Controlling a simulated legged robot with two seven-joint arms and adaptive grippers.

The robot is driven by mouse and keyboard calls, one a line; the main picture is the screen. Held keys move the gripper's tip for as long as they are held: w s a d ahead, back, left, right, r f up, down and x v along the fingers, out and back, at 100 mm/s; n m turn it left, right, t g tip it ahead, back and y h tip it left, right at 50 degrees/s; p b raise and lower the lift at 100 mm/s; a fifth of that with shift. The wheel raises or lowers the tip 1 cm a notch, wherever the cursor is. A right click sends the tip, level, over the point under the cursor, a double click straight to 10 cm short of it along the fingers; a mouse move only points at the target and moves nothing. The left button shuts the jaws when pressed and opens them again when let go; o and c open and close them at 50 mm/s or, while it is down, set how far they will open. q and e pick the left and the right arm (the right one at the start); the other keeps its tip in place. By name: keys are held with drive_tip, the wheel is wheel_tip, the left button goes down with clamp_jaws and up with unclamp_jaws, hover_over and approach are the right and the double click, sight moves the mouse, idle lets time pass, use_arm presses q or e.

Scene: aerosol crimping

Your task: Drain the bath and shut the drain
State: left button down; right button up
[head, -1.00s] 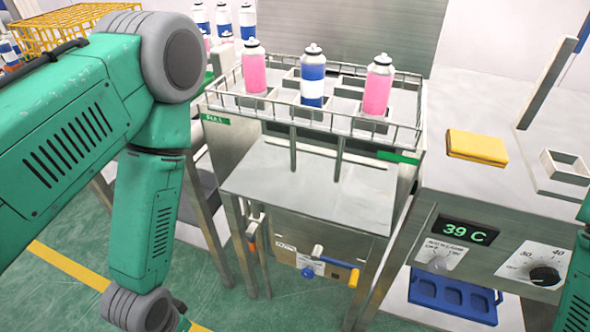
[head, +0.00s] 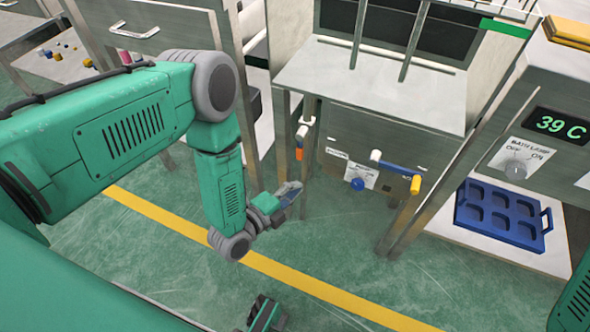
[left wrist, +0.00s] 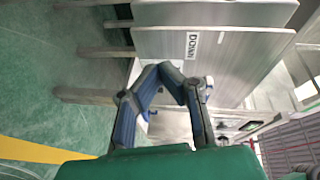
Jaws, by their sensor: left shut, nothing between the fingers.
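The steel bath cabinet (head: 460,78) stands at the upper middle of the head view; its cans and top are out of frame. On the lower front are a blue round knob (head: 357,184), a blue lever bar (head: 395,168) with white and yellow ends, and a white pipe fitting with an orange end (head: 299,153) at its left. Small white label plates there are too small to read. My left gripper (head: 290,192) is shut and empty, in the air left of and below these fittings, apart from them. In the left wrist view its fingers (left wrist: 172,78) meet before steel panels. My right gripper is out of view.
A bench at the right holds a 39 C display (head: 549,124) and a bath-labelled switch (head: 515,170). A blue tray (head: 500,215) lies on a low shelf. A steel leg (head: 420,215) stands right of the fittings. A DOWN label (left wrist: 192,45) shows. Green floor lies open below.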

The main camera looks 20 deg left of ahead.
sight(301, 144)
use_arm(q)
drive_tip(key=shift+w+a+m+t+h, duration=0.1)
drive_tip(key=shift+a+m+t+h, duration=0.2)
drive_tip(key=shift+a+m+t, duration=0.35)
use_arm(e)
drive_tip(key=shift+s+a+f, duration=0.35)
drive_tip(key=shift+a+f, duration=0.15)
use_arm(q)
drive_tip(key=shift+d+m+b, duration=0.25)
drive_tip(key=shift+b, duration=0.05)
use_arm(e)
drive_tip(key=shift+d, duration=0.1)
use_arm(q)
drive_tip(key=w+b, duration=0.2)
drive_tip(key=w, duration=0.2)
drive_tip(key=w+b, duration=0.3)
drive_tip(key=w, duration=0.2)
drive_tip(key=shift+w+a, duration=0.2)
drive_tip(key=shift+w, duration=0.05)
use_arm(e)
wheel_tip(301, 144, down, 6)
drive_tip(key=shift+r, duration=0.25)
use_arm(q)
drive_tip(key=shift+r, duration=0.1)
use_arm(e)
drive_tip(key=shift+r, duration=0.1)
